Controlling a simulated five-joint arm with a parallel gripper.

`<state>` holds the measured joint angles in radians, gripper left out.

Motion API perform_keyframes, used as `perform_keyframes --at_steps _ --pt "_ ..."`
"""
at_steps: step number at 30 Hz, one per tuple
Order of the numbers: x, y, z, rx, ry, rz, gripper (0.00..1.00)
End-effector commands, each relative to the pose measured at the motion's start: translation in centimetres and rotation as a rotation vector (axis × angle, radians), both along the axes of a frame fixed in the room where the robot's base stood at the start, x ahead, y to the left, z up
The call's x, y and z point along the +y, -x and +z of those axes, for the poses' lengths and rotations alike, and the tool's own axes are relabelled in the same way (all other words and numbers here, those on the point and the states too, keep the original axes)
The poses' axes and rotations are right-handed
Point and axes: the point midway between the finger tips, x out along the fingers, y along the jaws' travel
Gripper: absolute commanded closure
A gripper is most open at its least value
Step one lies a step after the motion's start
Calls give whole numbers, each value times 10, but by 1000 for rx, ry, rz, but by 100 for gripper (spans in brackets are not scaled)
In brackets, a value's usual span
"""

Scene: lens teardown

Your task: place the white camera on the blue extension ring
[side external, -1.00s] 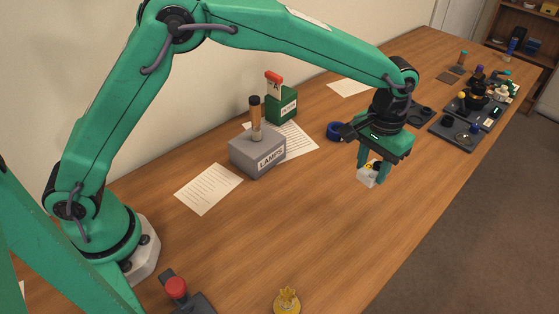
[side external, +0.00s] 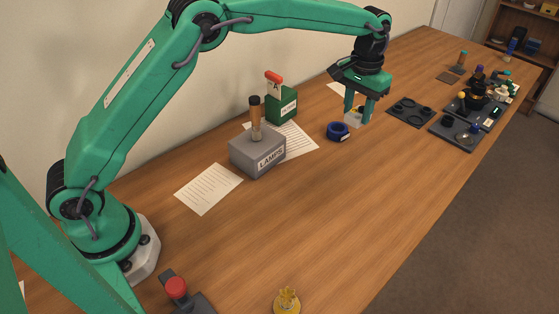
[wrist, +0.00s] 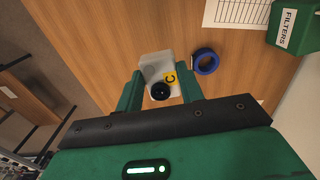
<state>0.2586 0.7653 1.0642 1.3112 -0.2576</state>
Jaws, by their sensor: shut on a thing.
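The white camera (side external: 354,118) is a small box held between the fingers of my gripper (side external: 358,112), above the table. In the wrist view the camera (wrist: 152,68) shows a black round lens and a yellow tag with a letter C, with the gripper's fingers (wrist: 159,88) on both sides of it. The blue extension ring (side external: 338,131) lies on the table just left of and below the camera in the side view. It also shows in the wrist view (wrist: 206,62), right of the camera and apart from it.
A grey LAMPS box (side external: 258,152) and a green box (side external: 281,104) stand left of the ring, with paper sheets (side external: 209,188) near them. A dark tray with round recesses (side external: 411,111) lies to the right. The table front is mostly clear.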

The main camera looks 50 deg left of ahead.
Motion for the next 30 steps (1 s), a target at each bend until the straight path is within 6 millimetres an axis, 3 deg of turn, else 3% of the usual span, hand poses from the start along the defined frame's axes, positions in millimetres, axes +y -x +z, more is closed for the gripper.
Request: perform_keyframes --at_steps 11,30 --pt "13 -9 -9 1 0 3 86" --pt "88 -64 -65 1 0 2 86"
